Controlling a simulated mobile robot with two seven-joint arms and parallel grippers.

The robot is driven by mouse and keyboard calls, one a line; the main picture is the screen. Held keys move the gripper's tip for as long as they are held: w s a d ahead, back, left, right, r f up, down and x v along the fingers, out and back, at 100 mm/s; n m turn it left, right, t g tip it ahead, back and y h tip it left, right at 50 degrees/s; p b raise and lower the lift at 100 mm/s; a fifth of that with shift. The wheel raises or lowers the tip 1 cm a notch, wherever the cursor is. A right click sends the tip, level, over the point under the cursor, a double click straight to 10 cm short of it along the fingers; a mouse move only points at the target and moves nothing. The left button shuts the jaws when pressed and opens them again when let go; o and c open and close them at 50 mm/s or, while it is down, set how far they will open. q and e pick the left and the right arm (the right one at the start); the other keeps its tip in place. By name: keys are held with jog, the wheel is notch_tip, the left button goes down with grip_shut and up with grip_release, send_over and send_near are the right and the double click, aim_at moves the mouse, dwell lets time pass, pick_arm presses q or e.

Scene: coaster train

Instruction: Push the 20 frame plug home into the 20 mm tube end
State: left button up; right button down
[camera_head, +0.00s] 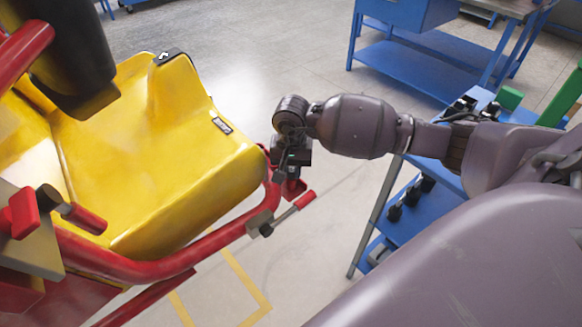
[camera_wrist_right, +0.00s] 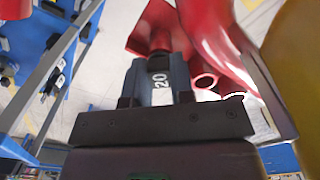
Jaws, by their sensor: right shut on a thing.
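My right gripper (camera_head: 290,168) is at the outer corner of the yellow seat, by the bent red frame tube (camera_head: 150,268). In the right wrist view its jaws (camera_wrist_right: 157,84) are shut on the frame plug (camera_wrist_right: 160,93), whose pale face reads "20". The plug's dark front part points at a red tube end (camera_wrist_right: 160,42). The two look in line and close together, but I cannot tell whether the plug is inside. Two other open red tube ends, one (camera_wrist_right: 205,81) and another (camera_wrist_right: 234,98), show to the right. My left gripper is not in view.
The yellow seat (camera_head: 165,150) fills the left, with a dark pad (camera_head: 75,60) above it. A red-handled clamp (camera_head: 290,213) sticks out from the frame below my gripper. A blue cart (camera_head: 425,215) stands to the right. Open floor lies beyond.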

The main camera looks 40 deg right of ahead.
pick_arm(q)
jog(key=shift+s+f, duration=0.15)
pick_arm(e)
jog(key=shift+f, duration=0.15)
jog(key=shift+f, duration=0.15)
jog(key=c, duration=0.9)
grip_release()
jog(key=shift+s, duration=0.1)
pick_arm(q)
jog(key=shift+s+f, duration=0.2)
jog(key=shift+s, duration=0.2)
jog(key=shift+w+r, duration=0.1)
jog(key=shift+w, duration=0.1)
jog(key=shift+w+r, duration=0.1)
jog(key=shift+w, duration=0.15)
pick_arm(e)
jog(key=shift+a, duration=0.1)
jog(key=shift+c, duration=1)
jog(key=shift+w+r, duration=0.2)
jog(key=shift+r, duration=0.1)
